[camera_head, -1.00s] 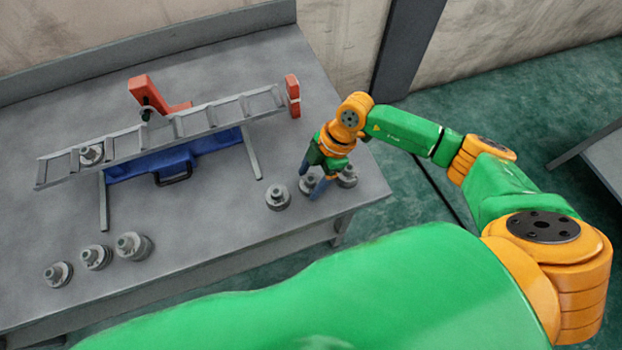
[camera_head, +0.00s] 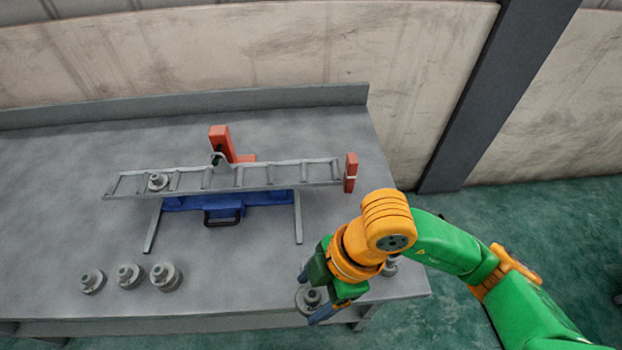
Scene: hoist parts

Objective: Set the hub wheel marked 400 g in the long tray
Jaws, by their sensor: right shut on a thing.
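The long tray (camera_head: 268,177) is a grey, ladder-like rack with several compartments, lying across the bench. Another hub wheel (camera_head: 390,267) is partly hidden behind the gripper. No weight mark is readable. My left gripper is not in view.
Three hub wheels (camera_head: 129,276) stand at the bench's front left. A blue base with a black handle (camera_head: 225,216) and grey legs is under the tray. An orange-red bracket (camera_head: 223,144) stands behind it, and an orange-red block (camera_head: 350,172) at its right end.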

